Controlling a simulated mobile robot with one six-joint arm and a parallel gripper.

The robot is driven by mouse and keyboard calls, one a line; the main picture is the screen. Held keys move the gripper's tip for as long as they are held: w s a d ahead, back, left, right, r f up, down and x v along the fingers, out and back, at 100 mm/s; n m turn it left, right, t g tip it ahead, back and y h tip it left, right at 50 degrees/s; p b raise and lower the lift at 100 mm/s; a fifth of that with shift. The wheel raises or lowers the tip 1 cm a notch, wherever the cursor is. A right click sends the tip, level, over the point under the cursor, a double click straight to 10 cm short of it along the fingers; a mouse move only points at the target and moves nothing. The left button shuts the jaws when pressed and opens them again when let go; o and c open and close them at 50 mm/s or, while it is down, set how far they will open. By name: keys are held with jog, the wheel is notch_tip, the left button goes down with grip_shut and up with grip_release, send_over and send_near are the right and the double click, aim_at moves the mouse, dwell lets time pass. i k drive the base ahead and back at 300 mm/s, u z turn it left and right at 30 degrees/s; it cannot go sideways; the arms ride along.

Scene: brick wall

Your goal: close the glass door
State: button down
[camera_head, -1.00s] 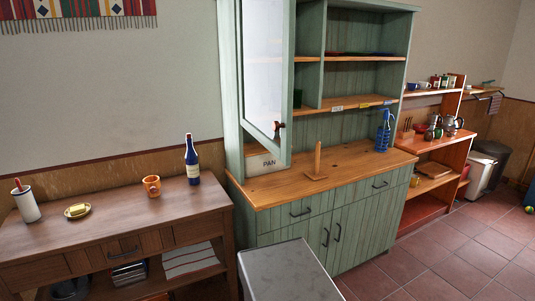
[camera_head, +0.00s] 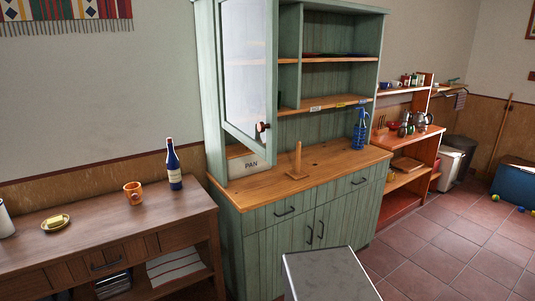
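The glass door (camera_head: 246,75) belongs to the upper left part of a green cabinet (camera_head: 312,134). It stands open, swung outward, with its pane in a green frame. A dark round knob (camera_head: 262,127) sits low on its right edge. Behind and right of the door, the shelves of the cabinet are open to view. The door's lower edge hangs just above the wooden counter (camera_head: 330,160), in front of a box marked PAN (camera_head: 250,163). My gripper is not in view.
A wooden paper-towel stand (camera_head: 298,160) and a blue siphon bottle (camera_head: 359,130) stand on the counter. A dark wooden side table (camera_head: 100,222) at left holds a wine bottle (camera_head: 174,165) and an orange mug (camera_head: 133,193).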

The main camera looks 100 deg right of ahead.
aim_at(269, 153)
jog(key=z, duration=0.9)
jog(key=k, duration=0.6)
jog(key=z, duration=0.1)
jog(key=i, duration=0.6)
jog(key=z, duration=0.1)
